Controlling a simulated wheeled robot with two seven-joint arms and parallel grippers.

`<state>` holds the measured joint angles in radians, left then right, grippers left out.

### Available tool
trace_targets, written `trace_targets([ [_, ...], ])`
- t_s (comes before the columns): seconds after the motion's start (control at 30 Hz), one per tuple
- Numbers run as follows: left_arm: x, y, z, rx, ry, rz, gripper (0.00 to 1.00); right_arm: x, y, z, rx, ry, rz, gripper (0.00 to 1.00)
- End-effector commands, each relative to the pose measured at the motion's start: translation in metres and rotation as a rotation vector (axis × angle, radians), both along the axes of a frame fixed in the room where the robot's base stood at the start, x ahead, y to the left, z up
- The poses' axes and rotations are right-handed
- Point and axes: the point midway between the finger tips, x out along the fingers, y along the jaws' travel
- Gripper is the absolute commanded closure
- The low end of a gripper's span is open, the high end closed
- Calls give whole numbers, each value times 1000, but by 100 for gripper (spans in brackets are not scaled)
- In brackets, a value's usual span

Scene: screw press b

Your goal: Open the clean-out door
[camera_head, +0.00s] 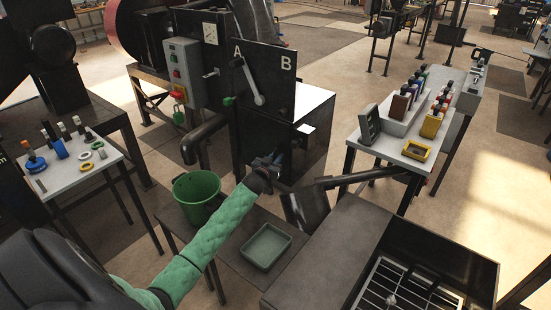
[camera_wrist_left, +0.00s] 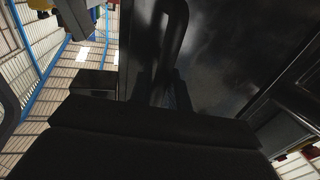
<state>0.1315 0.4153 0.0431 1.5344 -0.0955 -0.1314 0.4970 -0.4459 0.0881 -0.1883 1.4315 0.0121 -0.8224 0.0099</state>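The dark press (camera_head: 265,85) stands at the centre, with a panel lettered A and B and a lever (camera_head: 254,88) on it. My left arm, in a green sleeve, reaches up to its lower front. My left gripper (camera_head: 272,163) is against or very near that dark face; contact is unclear. In the left wrist view a dark panel (camera_wrist_left: 235,50), which may be the clean-out door, fills much of the picture. A dark curved handle-like bar (camera_wrist_left: 182,40) stands in front of it, just past my gripper. My right gripper is not in view.
A green bucket (camera_head: 196,192) and a green tray (camera_head: 266,246) stand on a low table below my left forearm. A dark chute (camera_head: 306,204) is right of the gripper. A control box (camera_head: 184,72) has several buttons. Side tables with parts stand left and right.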

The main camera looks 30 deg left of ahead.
Motion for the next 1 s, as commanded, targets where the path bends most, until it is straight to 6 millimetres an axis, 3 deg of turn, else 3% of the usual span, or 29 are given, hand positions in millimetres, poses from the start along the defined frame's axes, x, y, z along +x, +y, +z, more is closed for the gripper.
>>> trace_targets([
  [0.1,0,0,0,0,0,0,100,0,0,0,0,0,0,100],
  [0.57,-7,3,0,2,1,-26,100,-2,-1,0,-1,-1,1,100],
  [1.0,-43,17,0,6,4,-180,100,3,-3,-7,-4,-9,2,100],
])
